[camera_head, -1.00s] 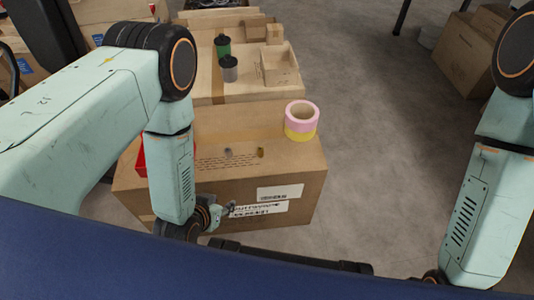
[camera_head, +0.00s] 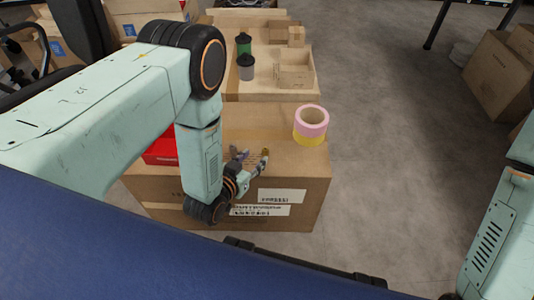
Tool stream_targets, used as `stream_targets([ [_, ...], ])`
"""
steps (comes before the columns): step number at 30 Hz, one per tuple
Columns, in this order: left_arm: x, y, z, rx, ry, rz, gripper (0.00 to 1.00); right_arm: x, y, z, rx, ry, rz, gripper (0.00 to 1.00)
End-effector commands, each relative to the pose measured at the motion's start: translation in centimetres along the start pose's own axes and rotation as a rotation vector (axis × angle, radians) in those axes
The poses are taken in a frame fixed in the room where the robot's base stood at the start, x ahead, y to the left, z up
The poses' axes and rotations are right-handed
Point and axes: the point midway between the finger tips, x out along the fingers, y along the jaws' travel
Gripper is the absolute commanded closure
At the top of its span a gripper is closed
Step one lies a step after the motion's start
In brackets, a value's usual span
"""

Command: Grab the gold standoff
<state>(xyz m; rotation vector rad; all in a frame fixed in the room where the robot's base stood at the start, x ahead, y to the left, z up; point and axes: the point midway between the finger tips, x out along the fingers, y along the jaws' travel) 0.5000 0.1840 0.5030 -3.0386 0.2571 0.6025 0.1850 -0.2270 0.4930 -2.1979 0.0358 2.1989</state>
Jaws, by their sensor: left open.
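The gold standoff (camera_head: 265,151) is a small gold piece on top of the near carton (camera_head: 285,160). My left gripper (camera_head: 252,155) is open at the carton's front part, its fingers spread and pointing away from me. The tip of its right finger is at the gold standoff and partly overlaps it in the picture; I cannot tell whether they touch. A small grey piece (camera_head: 239,155) is by the left finger, partly hidden. My right gripper is out of view; only part of its arm shows at the right edge.
A pink and yellow tape roll (camera_head: 312,125) stands at the carton's right back. A red box (camera_head: 160,152) is partly hidden behind my left arm. Green (camera_head: 243,46) and grey (camera_head: 246,70) canisters and small boxes stand on the carton behind.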

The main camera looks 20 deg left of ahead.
Motion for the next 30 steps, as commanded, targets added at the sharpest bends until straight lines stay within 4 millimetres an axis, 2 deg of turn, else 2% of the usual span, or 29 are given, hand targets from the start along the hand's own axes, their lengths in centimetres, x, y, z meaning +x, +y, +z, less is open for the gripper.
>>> stream_targets([
  [15, 5.8, 0.8, 0.1, 0.000, 0.001, 0.000, 0.57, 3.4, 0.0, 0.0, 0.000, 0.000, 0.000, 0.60],
  [24, 6.1, 0.8, -0.1, -0.001, -0.001, -0.001, 0.57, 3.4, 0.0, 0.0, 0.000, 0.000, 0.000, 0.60],
  [30, 6.1, 0.8, -0.1, -0.001, -0.002, -0.001, 0.74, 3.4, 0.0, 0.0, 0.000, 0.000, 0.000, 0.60],
])
